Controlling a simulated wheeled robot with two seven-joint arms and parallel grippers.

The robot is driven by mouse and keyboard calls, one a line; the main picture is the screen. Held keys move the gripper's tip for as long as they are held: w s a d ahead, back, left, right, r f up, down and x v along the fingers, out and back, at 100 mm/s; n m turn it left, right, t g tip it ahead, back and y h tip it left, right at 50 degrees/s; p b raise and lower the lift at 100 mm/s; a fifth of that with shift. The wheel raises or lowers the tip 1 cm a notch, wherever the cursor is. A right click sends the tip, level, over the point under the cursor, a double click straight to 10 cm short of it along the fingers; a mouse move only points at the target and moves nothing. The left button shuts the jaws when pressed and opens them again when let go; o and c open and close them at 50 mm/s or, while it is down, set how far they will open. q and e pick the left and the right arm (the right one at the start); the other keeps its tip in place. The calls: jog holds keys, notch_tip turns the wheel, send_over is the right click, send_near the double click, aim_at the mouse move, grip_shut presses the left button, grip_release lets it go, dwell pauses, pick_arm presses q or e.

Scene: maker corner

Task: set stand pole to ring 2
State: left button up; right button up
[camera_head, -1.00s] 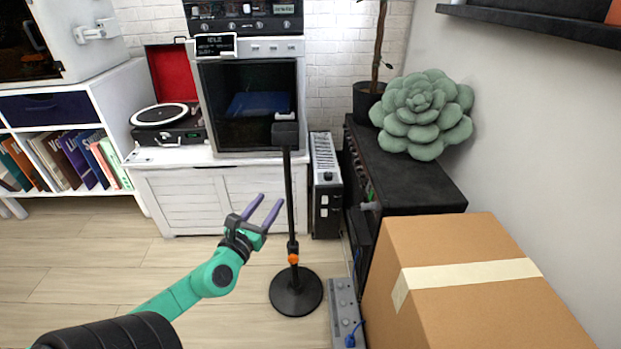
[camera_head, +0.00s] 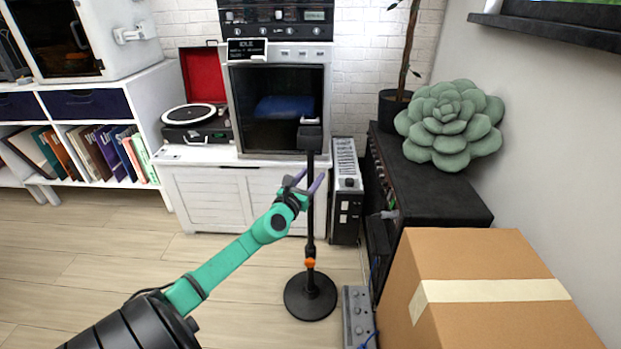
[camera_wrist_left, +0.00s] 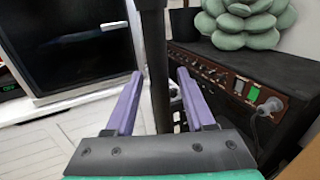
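The stand has a black upright pole (camera_head: 311,215), a round black base (camera_head: 310,298) on the floor, an orange collar (camera_head: 310,262) low on the pole and a dark block (camera_head: 310,138) at the top. My left gripper (camera_head: 306,181) is at the pole's upper half, with its purple fingers open. In the left wrist view the pole (camera_wrist_left: 155,65) passes between the open fingers (camera_wrist_left: 160,95), with gaps on both sides; I see no clear contact. The ring marks on the pole are too small to make out. My right gripper is not in view.
A cardboard box (camera_head: 485,275) stands at the right front. A black amplifier (camera_head: 425,180) with a succulent plush (camera_head: 450,125) is behind it. A grey power strip (camera_head: 357,315) lies right of the base. A white cabinet (camera_head: 235,200) is behind; floor at left is clear.

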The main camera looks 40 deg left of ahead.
pick_arm(q)
grip_shut()
dwell(1.3)
